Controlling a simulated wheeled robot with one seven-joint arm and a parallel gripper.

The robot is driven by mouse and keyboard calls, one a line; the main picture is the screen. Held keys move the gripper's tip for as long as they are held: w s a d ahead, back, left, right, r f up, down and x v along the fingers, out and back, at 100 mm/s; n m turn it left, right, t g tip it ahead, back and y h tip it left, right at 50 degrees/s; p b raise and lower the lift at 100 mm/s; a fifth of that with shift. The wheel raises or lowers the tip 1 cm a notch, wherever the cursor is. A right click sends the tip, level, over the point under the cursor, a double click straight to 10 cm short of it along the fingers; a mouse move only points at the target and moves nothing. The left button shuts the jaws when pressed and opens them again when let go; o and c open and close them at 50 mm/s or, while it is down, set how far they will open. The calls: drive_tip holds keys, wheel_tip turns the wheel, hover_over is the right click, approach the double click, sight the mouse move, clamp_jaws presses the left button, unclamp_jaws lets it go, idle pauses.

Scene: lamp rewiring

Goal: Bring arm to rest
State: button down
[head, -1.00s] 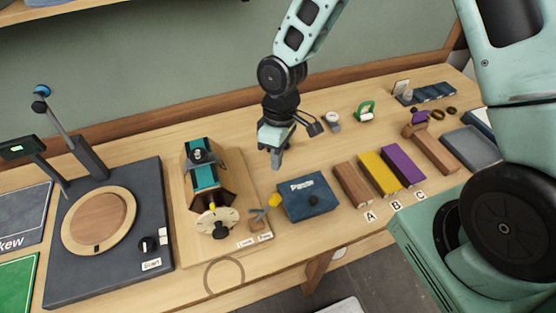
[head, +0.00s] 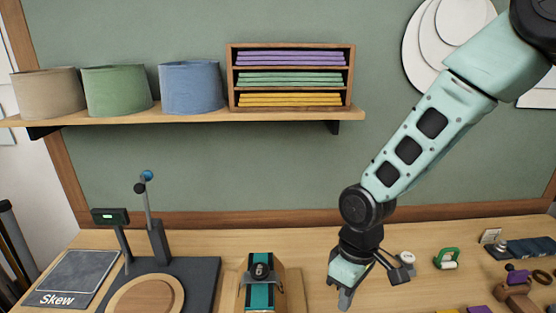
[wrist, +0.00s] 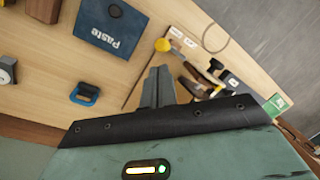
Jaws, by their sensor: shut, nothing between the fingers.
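My gripper (head: 345,296) hangs fingers-down above the wooden bench, to the right of the teal-and-black clamp fixture (head: 261,284). In the wrist view my gripper (wrist: 158,84) shows its two grey fingers together, with nothing between them. My arm reaches down to it from the upper right in the head view. The fingers look clear of the things around them.
A shelf (head: 200,113) on the wall holds three fabric shades and a rack of coloured sheets (head: 290,77). The dark turntable base (head: 205,275) stands left on the bench. A yellow piece (wrist: 162,45) lies near the fingertips in the wrist view.

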drive_tip(key=s+f+m+t+b, duration=0.1)
drive_tip(key=s+b, duration=1.2)
drive_tip(key=s, duration=0.2)
drive_tip(key=shift+s+a+f+t, duration=0.25)
drive_tip(key=shift+s+f+t, duration=0.1)
drive_tip(key=shift+t, duration=0.05)
